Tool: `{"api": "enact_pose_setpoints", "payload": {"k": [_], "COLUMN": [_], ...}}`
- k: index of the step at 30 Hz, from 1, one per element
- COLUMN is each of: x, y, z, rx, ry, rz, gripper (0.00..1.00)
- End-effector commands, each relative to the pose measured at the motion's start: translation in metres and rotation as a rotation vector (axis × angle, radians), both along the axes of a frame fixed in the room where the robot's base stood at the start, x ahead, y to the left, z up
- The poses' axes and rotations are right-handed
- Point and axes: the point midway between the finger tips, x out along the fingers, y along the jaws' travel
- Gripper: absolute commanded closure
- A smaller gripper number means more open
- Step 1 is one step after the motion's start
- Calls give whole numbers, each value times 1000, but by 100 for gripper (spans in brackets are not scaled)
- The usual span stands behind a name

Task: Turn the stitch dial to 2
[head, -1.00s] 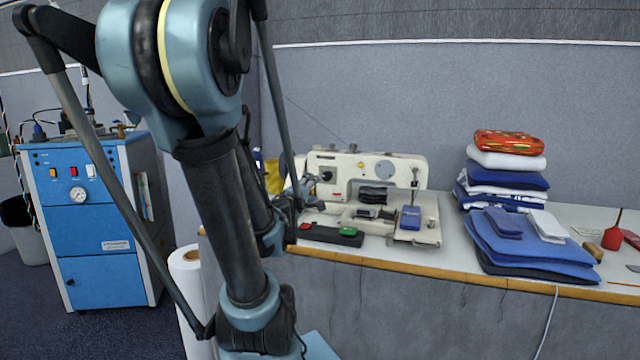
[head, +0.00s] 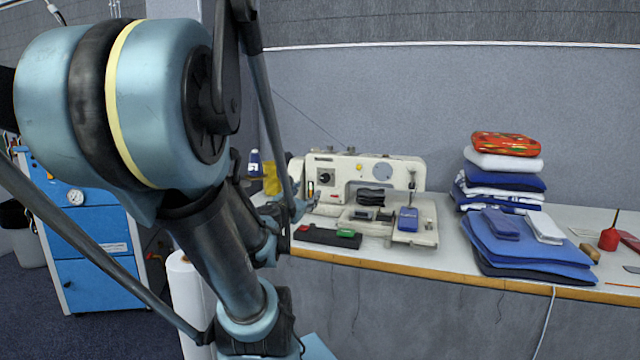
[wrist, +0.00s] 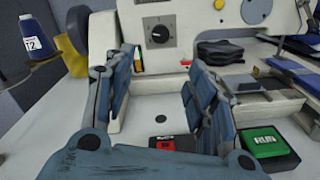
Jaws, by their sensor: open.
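The stitch dial (wrist: 160,33) is a dark round knob with a pale line on a plate of tick marks. It sits on the front of the cream sewing machine (wrist: 200,45), and shows small in the head view (head: 326,177). The marks are too small to read. My gripper (wrist: 162,60) is open in the wrist view, with one blue finger on each side. The dial lies beyond the fingertips and slightly above the gap, apart from them. In the head view my gripper (head: 308,203) is small, in front of the machine's left end.
A pedal box with a red switch (wrist: 165,143) and a green switch (wrist: 265,143) lies on the table near my fingers. A thread spool (wrist: 38,40) stands at left. Folded cloths (head: 530,245) lie to the right on the table. A blue cabinet (head: 90,250) stands left.

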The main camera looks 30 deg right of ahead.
Motion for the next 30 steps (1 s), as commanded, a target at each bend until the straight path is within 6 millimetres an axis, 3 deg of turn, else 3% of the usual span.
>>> {"api": "enact_pose_setpoints", "payload": {"k": [30], "x": [40], "y": [-49], "z": [1], "rx": [-4], "ry": [5], "rz": [0], "gripper": [49]}}
